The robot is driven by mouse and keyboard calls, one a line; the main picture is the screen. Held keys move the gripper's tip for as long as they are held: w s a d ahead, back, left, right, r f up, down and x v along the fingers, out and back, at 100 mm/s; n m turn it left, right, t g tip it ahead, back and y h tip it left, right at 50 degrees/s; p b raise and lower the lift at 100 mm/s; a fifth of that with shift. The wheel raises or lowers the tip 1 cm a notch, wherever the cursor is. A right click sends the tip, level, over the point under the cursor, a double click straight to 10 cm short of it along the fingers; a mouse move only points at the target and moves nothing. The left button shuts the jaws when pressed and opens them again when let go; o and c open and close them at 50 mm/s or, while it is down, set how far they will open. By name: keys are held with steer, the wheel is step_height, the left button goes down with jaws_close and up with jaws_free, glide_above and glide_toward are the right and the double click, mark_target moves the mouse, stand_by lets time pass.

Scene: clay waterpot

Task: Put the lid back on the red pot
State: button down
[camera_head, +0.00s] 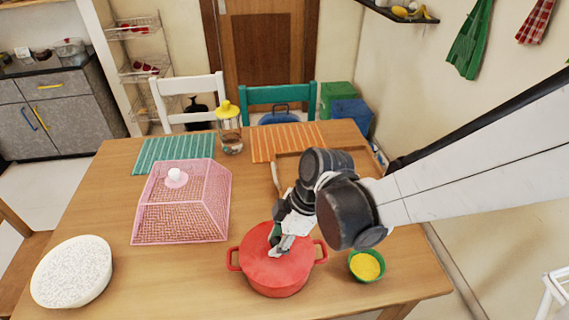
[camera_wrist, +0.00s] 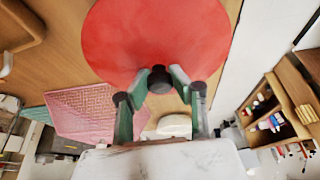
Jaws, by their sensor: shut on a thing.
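The red pot (camera_head: 278,291) stands near the front edge of the wooden table, with a loop handle at either side. The red lid (camera_head: 290,268) covers its mouth from above; I cannot tell whether its rim touches the pot all round. In the wrist view the round lid (camera_wrist: 158,35) fills the top centre and its dark knob (camera_wrist: 159,80) sits between my fingertips. My gripper (camera_head: 275,250) points down at the lid's middle and is shut on the knob. The pot's inside is hidden under the lid.
A green bowl of yellow food (camera_head: 366,265) stands close right of the pot. A pink mesh food cover (camera_head: 180,215) is to the left, and a white speckled round thing (camera_head: 72,271) lies front left. A glass jar with a yellow lid (camera_head: 229,128) and striped placemats (camera_head: 288,141) are farther back.

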stand_by(0.3)
steer(key=c, duration=1)
jaws_free()
steer(key=shift+r, duration=0.1)
steer(key=shift+r+p, duration=2.5)
steer(key=shift+r, duration=0.95)
steer(key=shift+c, duration=0.3)
jaws_close()
